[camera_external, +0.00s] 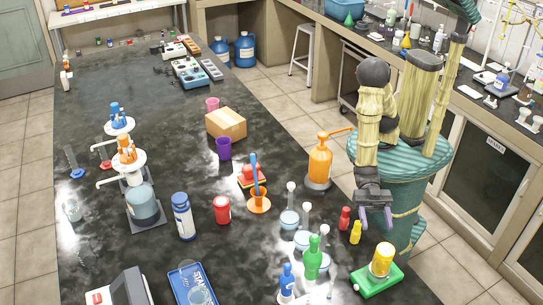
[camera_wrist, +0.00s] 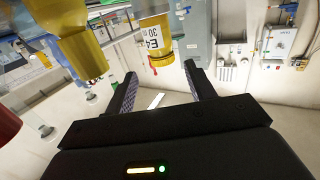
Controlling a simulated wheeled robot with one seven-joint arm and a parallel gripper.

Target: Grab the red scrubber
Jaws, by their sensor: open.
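A red block that looks like the scrubber (camera_external: 249,172) lies on the dark bench in the middle of the external view, with a yellow-green edge showing beneath it. An orange funnel-like piece with a blue handle stands at its lower right and partly overlaps it. My gripper (camera_external: 376,218) hangs at the bench's right edge, fingers pointing down, well to the right of the red block. In the wrist view my gripper (camera_wrist: 160,78) is open, with its two dark fingers apart and nothing held between them. The scrubber cannot be made out in the wrist view.
A yellow labelled container (camera_wrist: 155,38) shows beyond my fingers.

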